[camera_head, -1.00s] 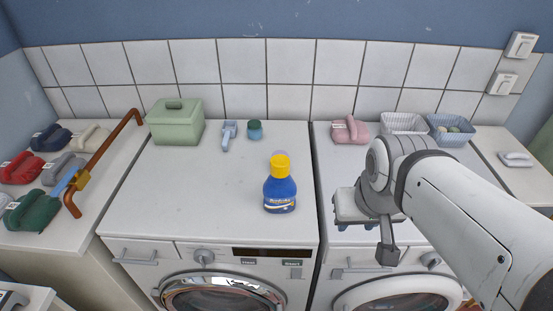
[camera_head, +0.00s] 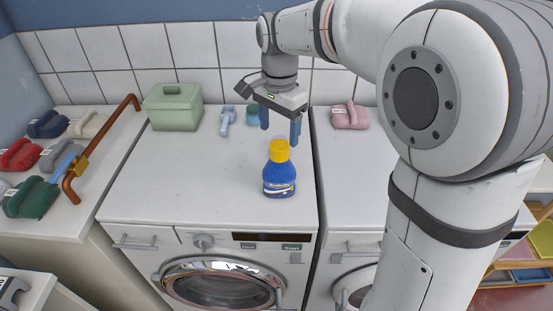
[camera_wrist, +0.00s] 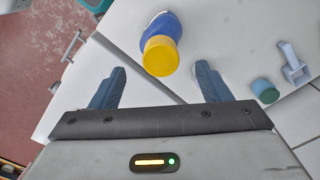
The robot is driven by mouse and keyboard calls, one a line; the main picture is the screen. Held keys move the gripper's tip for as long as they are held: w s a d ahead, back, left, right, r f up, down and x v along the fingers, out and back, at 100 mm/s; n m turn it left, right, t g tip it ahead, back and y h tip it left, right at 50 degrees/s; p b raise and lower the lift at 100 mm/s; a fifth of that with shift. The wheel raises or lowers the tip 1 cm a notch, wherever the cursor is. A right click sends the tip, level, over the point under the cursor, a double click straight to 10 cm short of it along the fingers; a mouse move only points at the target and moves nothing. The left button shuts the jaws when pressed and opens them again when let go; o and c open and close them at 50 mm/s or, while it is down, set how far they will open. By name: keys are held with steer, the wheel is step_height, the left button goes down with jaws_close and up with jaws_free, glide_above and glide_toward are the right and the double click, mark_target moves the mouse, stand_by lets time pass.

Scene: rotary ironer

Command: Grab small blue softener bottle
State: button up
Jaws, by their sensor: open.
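The small blue softener bottle (camera_head: 279,176) with a yellow cap stands upright on top of the left washing machine (camera_head: 190,180), near its front right. My gripper (camera_head: 280,128) is open and empty above the machine top, behind and above the bottle, with its blue fingers pointing down. In the wrist view the bottle (camera_wrist: 160,40) shows beyond the fingertips, roughly midway between them, its yellow cap nearest. The open fingers (camera_wrist: 163,78) do not touch it.
A green lidded box (camera_head: 174,108), a light blue scoop (camera_head: 227,120) and a teal-topped jar (camera_head: 252,114) stand at the back. A pink iron-shaped item (camera_head: 349,115) sits on the right machine. A copper pipe (camera_head: 105,150) runs at left. The machine top left of the bottle is clear.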

mark_target(280, 144)
steer(key=shift+w+a+f, duration=0.1)
steer(key=shift+a+f, duration=0.1)
steer(key=shift+f, duration=0.1)
steer(key=f, duration=0.2)
steer(key=f+p, duration=0.1)
steer(key=f, duration=0.1)
steer(key=f+p, duration=0.1)
steer(key=f, duration=0.2)
steer(key=shift+w+d+f, duration=0.1)
steer(key=shift+d, duration=0.2)
jaws_close()
